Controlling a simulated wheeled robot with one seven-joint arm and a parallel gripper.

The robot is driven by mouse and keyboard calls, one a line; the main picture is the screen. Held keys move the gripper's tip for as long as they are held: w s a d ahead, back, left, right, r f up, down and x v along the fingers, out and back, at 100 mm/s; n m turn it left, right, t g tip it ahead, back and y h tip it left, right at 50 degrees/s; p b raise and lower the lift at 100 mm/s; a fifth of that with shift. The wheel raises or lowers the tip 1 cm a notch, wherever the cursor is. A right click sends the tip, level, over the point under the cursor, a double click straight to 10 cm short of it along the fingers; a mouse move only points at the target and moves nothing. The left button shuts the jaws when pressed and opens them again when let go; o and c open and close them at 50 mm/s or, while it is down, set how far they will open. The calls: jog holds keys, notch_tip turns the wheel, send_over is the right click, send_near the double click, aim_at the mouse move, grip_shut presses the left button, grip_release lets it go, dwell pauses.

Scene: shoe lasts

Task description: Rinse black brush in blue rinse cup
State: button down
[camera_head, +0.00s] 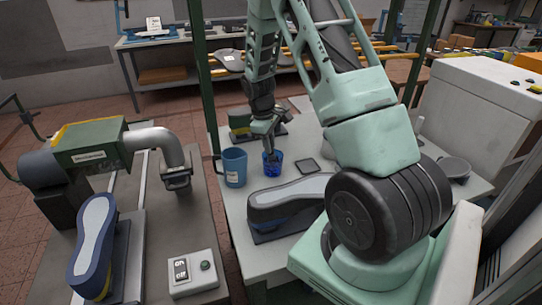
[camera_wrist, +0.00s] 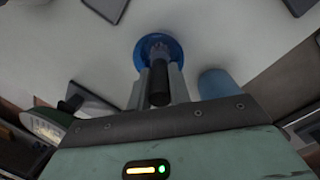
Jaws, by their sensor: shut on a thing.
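The blue rinse cup (camera_head: 272,163) stands on the white table, and it also shows in the wrist view (camera_wrist: 172,48) with its round rim around the far end of the brush. My gripper (camera_head: 270,140) is right above the cup, pointing down. In the wrist view my gripper (camera_wrist: 160,85) is shut on the black brush (camera_wrist: 159,88), whose handle end sticks up between the fingers. The brush's lower end reaches down into the cup opening. Whether it touches the cup's bottom or walls cannot be seen.
A larger blue mug (camera_head: 234,167) stands just left of the cup. A shoe last (camera_head: 290,196) lies in front, and a small dark flat pad (camera_head: 307,166) is to the right. A grey bowl (camera_head: 455,167) sits far right. The bench at left holds a machine (camera_head: 95,150) and a control box (camera_head: 193,274).

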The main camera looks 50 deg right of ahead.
jog(key=shift+r+p, duration=3)
jog(key=shift+r, duration=1.2)
jog(key=shift+r+p, duration=1.55)
jog(key=shift+r, duration=0.45)
